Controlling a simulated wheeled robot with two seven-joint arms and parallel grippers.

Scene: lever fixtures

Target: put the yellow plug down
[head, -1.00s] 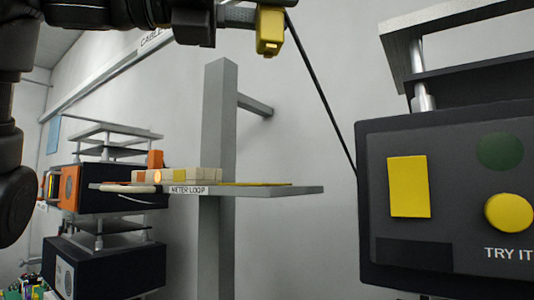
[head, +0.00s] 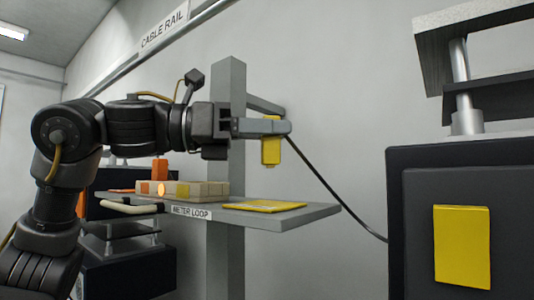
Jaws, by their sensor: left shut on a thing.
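The yellow plug (head: 271,151) hangs upright in my left gripper (head: 268,127), which is shut on its upper part. A black cable runs from the plug's top down to the right, toward the dark box. The plug is above the grey shelf (head: 320,212) marked METER LOOP, apart from it. A flat yellow pad (head: 264,206) lies on the shelf, roughly below the plug. My right gripper is not in view.
A row of pale blocks (head: 198,189) with yellow and orange parts stands on the shelf's left half. A grey post (head: 232,90) rises behind the shelf. The dark box (head: 410,230) with a yellow panel (head: 462,246) stands at right.

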